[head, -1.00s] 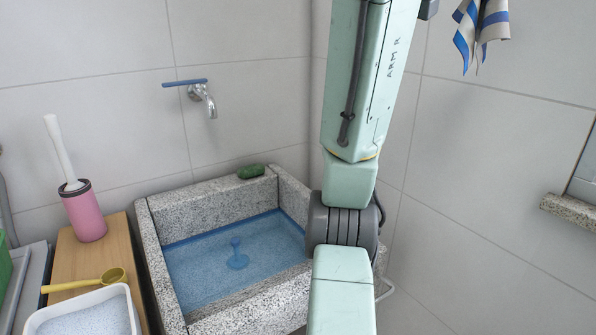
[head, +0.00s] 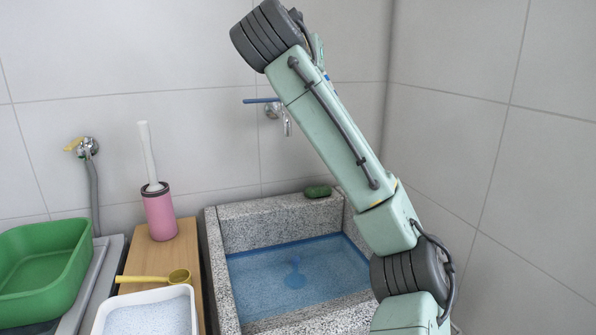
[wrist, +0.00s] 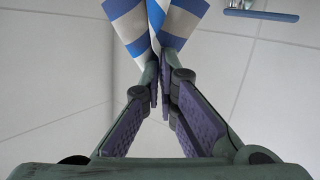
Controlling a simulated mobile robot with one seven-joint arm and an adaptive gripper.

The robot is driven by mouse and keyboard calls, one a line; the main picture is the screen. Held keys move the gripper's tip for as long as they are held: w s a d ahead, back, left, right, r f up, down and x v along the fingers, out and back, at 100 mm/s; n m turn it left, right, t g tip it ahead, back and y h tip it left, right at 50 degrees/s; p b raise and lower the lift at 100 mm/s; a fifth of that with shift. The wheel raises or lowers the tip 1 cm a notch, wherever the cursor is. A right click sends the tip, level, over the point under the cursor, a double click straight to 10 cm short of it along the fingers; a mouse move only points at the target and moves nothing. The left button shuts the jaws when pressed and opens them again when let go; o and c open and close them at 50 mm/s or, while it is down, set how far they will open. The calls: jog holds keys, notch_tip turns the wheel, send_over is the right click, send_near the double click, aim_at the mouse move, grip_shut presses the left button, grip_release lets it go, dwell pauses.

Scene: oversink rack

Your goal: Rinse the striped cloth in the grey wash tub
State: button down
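The striped cloth (wrist: 130,28), blue, white and grey, shows at the top of the wrist view. My gripper (wrist: 160,78) has its fingertips together on the cloth, which spreads in two flaps beyond them. The far part of the cloth is cut off by the frame. In the head view the grey speckled stone wash tub (head: 212,262) stands in the corner, holding shallow blue water (head: 325,275). A small blue upright piece (head: 295,272) shows in the middle of the water. My gripper and the cloth are outside the head view; my arm rises over the tub's right side.
A tap (head: 287,122) with a blue lever (head: 261,100) is on the wall above the tub; the lever also shows in the wrist view (wrist: 262,15). A green object (head: 318,191) lies on the back rim.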

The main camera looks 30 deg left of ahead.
jog(key=s+a+f+n+g, duration=0.1)
jog(key=a+f+g, duration=0.3)
jog(key=f, duration=0.6)
jog(key=s+a+f+n+g, duration=0.1)
jog(key=a+f+g, duration=0.1)
jog(key=a+f, duration=0.65)
jog(key=s+f+g+b, duration=0.1)
jog(key=f+g+b, duration=0.1)
jog(key=f, duration=0.8)
jog(key=s+d+f+g+h+b, duration=0.1)
jog(key=f+b, duration=0.3)
jog(key=f, duration=0.7)
jog(key=s+d+f+g+h+b, duration=0.1)
jog(key=s+f+g+b, duration=0.1)
jog(key=f, duration=0.8)
jog(key=shift+s+f+m+g+b, duration=0.3)
jog(key=shift+s+f+b, duration=0.15)
jog(key=shift+b, duration=0.55)
jog(key=shift+d+r, duration=0.1)
jog(key=shift+r+p, duration=1.45)
jog(key=shift+p, duration=0.2)
jog(key=shift+r, duration=0.1)
notch_tip(320, 180, up, 25)
jog(key=p, duration=1.6)
jog(key=shift+d+r, duration=0.15)
jog(key=shift+d, duration=0.15)
